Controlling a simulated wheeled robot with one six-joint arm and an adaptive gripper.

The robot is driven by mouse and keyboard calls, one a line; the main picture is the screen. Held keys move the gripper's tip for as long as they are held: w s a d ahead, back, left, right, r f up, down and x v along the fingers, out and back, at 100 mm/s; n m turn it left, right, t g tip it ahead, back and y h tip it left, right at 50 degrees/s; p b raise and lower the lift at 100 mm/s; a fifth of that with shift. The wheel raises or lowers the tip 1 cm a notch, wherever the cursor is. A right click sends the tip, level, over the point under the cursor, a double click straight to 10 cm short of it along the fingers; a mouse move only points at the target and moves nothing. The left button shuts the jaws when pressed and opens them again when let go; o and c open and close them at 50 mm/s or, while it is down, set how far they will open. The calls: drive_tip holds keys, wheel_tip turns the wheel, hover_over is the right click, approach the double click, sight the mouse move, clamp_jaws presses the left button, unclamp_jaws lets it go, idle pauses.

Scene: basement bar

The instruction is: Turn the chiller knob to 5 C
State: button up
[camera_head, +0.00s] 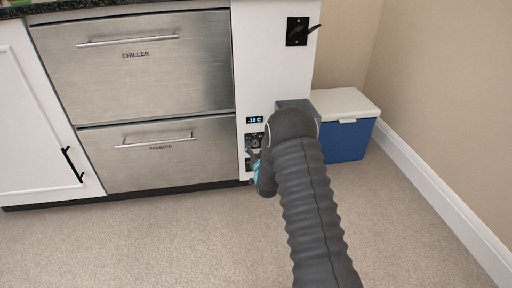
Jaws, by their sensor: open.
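The upper steel drawer is labelled CHILLER (135,75). The lower steel drawer (165,155) carries a label that seems to read FREEZER. On the white panel right of the drawers, a small lit display (254,119) seems to read -18 C. A small dark control plate (252,139) sits under it, partly hidden by my arm. I cannot make out a chiller knob or its setting. My gripper (256,163) is low in front of this panel, open, with teal showing at its side. My wrist hides much of it, and contact with the controls cannot be told.
A black plate with a lever (297,31) is higher on the white panel. A blue cooler with a white lid (346,140) stands right of the panel, near the wall. A white cabinet door (35,120) is at left. The carpet (140,245) in front is clear.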

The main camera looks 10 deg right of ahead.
drive_tip(key=shift+w, duration=0.3)
clamp_jaws()
drive_tip(key=shift+n, duration=0.3)
unclamp_jaws()
drive_tip(key=shift+s, duration=0.1)
